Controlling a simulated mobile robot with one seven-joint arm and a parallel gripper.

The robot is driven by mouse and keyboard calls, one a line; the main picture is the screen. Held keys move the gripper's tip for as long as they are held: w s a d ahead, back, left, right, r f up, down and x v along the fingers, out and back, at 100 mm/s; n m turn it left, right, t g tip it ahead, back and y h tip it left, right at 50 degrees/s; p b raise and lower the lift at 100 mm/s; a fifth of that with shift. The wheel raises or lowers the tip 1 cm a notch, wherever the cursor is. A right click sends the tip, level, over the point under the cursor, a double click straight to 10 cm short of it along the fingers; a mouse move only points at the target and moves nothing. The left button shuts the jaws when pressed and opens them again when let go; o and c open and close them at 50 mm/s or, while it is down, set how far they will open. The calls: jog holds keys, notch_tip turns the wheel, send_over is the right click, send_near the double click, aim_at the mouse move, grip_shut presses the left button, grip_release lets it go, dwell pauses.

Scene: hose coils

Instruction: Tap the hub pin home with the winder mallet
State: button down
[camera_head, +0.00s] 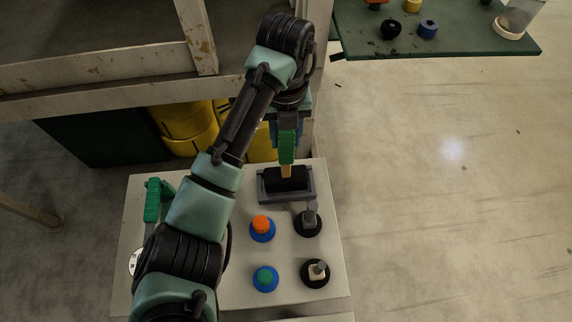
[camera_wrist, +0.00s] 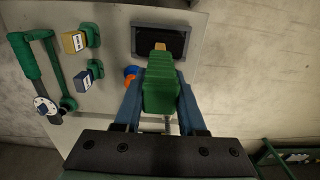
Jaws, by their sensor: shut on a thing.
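My gripper (camera_head: 286,129) is shut on the green handle (camera_head: 287,147) of the mallet, above the far part of the light panel. A short wooden shaft (camera_head: 286,171) runs down from the handle to a black block-like head (camera_head: 287,184), which sits within a grey rectangular holder (camera_head: 265,195). The wrist view shows the green grip (camera_wrist: 160,82) between my two blue fingers (camera_wrist: 158,105). I cannot tell whether the head touches the holder's floor.
An orange knob (camera_head: 261,223) and a green knob (camera_head: 265,274) on blue bases stand left of the pins. A green lever (camera_head: 153,200) is at the panel's left. A green table (camera_head: 450,42) stands at the far right.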

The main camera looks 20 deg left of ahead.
jog(key=shift+r, duration=0.2)
jog(key=shift+r+p, duration=2.85)
jog(key=shift+r, duration=0.7)
